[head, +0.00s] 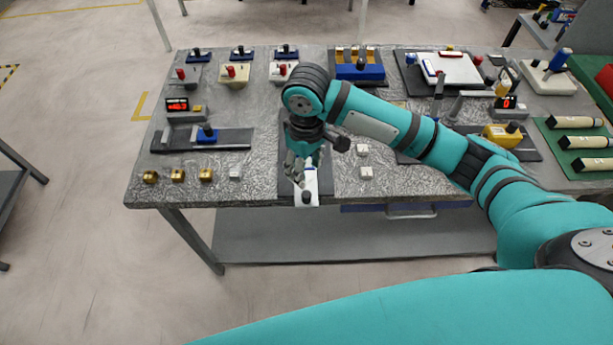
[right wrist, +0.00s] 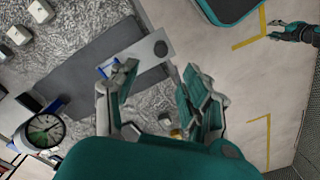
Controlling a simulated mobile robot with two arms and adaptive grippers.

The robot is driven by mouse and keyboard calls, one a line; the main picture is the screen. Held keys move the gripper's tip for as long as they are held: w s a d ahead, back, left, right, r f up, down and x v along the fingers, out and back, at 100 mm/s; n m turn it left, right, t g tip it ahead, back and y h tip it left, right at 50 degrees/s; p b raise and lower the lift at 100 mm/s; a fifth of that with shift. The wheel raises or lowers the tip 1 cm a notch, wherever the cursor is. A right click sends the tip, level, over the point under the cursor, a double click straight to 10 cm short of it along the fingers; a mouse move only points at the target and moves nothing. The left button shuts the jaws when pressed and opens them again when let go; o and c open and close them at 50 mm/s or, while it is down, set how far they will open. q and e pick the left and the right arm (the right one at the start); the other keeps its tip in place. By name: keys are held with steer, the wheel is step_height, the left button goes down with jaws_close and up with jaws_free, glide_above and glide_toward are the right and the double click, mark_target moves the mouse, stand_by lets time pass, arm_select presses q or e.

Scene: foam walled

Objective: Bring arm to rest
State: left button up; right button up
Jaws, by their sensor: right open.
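My right arm (head: 375,125) reaches in from the right over the table, and its gripper (head: 300,168) points down near the table's front edge. In the right wrist view the gripper (right wrist: 160,82) has its two fingers spread, with nothing seen held between them. A white block (head: 307,197) with a dark round spot and a blue part lies below on a dark mat; it also shows in the right wrist view (right wrist: 145,50), partly hidden by a finger. I cannot tell any contact. My left gripper (right wrist: 290,32) shows small at the upper right of the right wrist view, away from the table.
The grey table (head: 260,120) holds several fixtures. Brass blocks (head: 178,175) lie left of my right gripper; small white blocks (head: 364,151) lie right of it. A blue-based fixture (head: 360,70) stands behind. Open floor (head: 90,260) lies in front and left.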

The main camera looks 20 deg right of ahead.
steer(key=shift+r, duration=0.4)
steer(key=s+a+f+t+y, duration=0.25)
steer(key=s+a+f, duration=0.35)
steer(key=s, duration=0.3)
steer(key=s+d+f+m+t+h, duration=0.15)
steer(key=s+d+f+m, duration=0.25)
steer(key=s+d, duration=0.8)
step_height(320, 180, down, 31)
steer(key=s+d+g+b, duration=0.1)
steer(key=s+g+b, duration=0.1)
steer(key=b, duration=0.1)
steer(key=s+d+f+g+h+b, duration=0.1)
steer(key=s+d+f+b, duration=0.1)
steer(key=s+f, duration=1.3)
steer(key=shift+s+d+n, duration=0.2)
steer(key=shift+d+n, duration=0.1)
steer(key=shift+d, duration=0.2)
